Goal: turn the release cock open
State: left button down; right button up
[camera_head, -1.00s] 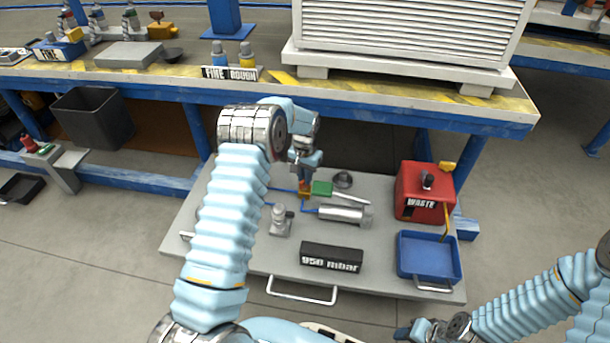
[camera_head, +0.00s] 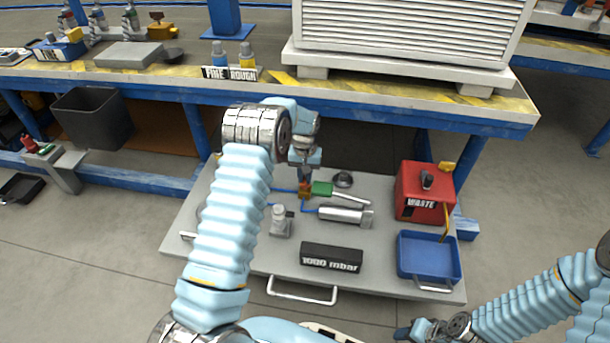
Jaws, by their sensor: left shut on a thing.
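The release cock (camera_head: 304,193), a small orange-brown fitting, stands on the grey cart top near its middle, with blue tubing beside it. My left gripper (camera_head: 305,177) reaches down onto it from above and is shut on its top, which the fingers mostly hide. The black gauge display (camera_head: 331,258) at the front of the cart reads 1000 mbar. My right gripper (camera_head: 430,329) is at the bottom edge, away from the cart's parts; its fingers are not clear.
Near the cock are a green-ended part (camera_head: 321,188), a metal cylinder (camera_head: 342,214) and a small grey fitting (camera_head: 281,221). A red waste box (camera_head: 423,190) and blue tray (camera_head: 429,254) are at the right. The workbench edge (camera_head: 370,105) runs behind.

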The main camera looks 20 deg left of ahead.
pick_arm(q)
jog(key=c, duration=1.1)
grip_release()
notch_tip(320, 180, up, 14)
jog(key=shift+f+p, duration=0.1)
jog(key=shift+p, duration=0.9)
